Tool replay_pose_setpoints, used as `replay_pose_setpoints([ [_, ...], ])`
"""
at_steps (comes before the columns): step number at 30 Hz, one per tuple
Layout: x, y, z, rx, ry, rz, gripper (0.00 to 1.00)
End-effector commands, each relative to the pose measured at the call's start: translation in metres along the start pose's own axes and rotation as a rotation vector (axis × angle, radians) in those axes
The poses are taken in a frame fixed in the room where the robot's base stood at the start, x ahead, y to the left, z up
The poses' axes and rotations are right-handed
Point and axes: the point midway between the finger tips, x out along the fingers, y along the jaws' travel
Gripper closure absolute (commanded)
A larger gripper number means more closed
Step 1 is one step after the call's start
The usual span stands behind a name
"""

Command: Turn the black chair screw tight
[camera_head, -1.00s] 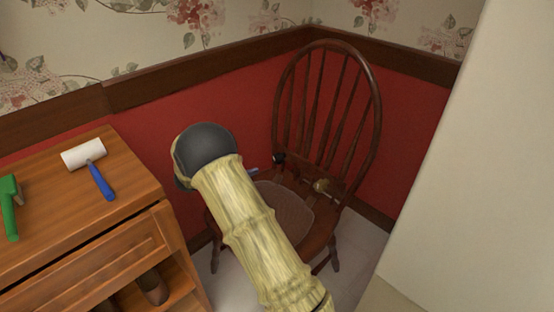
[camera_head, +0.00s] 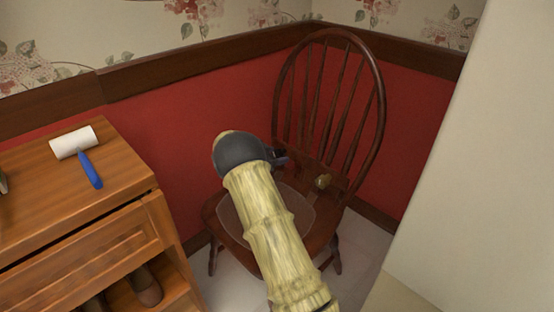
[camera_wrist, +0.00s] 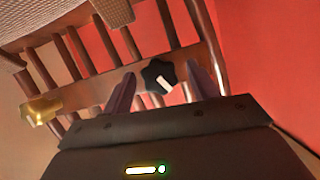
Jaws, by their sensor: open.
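The black chair screw (camera_wrist: 156,72) is a star-shaped knob with a white mark, on the wooden chair's back rail in the wrist view. My gripper (camera_wrist: 163,78) is open, with one finger on each side of the knob in that picture. I cannot tell whether the fingers touch it or how far the tips reach. In the head view, the brown spindle-backed chair (camera_head: 331,40) stands in the corner. My gripper (camera_head: 281,158) shows there as a small dark piece beside the chair back, mostly hidden by my arm. I cannot make out the black screw there.
A brass-coloured knob (camera_head: 322,182) sits on the chair near the back's base; it also shows in the wrist view (camera_wrist: 40,108). A wooden cabinet (camera_head: 75,225) at left bears a white-and-blue roller (camera_head: 74,142). A pale wall (camera_head: 460,170) stands close on the right.

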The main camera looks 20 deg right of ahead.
Motion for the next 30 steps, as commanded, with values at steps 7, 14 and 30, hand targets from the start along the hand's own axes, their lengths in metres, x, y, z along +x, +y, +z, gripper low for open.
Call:
replay_pose_setpoints([
  [7,0.0115,-0.0002,-0.0008,0.001,0.001,-0.001,0.41],
  [14,0.0111,-0.0001,-0.0007,0.001,0.000,-0.001,0.53],
  [30,0.0110,0.0007,0.0000,0.037,-0.001,-0.016,0.85],
])
